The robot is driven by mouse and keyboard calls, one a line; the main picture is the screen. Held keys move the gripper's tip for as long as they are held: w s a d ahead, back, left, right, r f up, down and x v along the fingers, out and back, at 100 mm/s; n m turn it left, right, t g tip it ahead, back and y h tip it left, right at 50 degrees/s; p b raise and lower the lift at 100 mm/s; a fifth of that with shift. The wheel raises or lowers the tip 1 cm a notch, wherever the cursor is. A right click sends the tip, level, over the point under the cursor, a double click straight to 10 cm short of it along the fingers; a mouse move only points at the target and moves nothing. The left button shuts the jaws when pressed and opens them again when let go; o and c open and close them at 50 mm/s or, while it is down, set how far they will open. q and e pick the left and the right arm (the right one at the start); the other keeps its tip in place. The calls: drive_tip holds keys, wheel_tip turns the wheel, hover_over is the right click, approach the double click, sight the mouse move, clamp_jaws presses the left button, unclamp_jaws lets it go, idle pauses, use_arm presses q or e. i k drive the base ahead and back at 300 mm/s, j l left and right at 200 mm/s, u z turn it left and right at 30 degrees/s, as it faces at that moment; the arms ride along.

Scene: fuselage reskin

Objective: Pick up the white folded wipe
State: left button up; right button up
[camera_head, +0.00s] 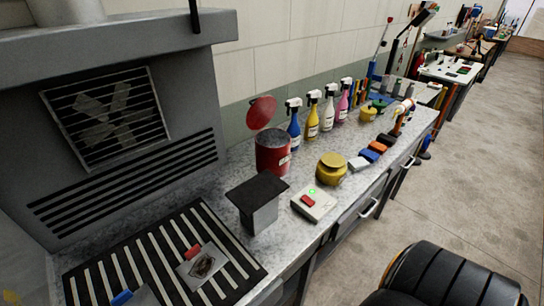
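A small white block that looks like the white folded wipe (358,163) lies near the front edge of the grey speckled workbench (232,272). It sits at the near end of a row with blue folded pieces (371,155) and an orange one (386,140), right of the yellow pot (331,168). Its folds are too small to make out. Neither of my grippers is in view, and nothing is seen touching the white piece.
A red can with raised lid (272,153), several spray bottles (312,117), a dark-topped box (258,205) and a switch box (314,204) stand on the bench. A slatted mat (163,262) lies at left. A black padded shape (445,280) is at bottom right; floor beyond is clear.

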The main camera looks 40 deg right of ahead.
sight(356, 164)
drive_tip(key=z, duration=0.45)
drive_tip(key=k+l+z, duration=0.1)
drive_tip(key=z, duration=0.35)
drive_tip(key=k+z, duration=0.1)
drive_tip(key=z, duration=0.4)
drive_tip(key=l+z, duration=0.15)
drive_tip(key=z, duration=0.3)
drive_tip(key=u, duration=0.35)
drive_tip(key=i+l+u, duration=0.5)
drive_tip(key=l, duration=0.15)
drive_tip(key=i+l+u, duration=0.35)
drive_tip(key=l+u, duration=0.15)
drive_tip(key=l, duration=0.25)
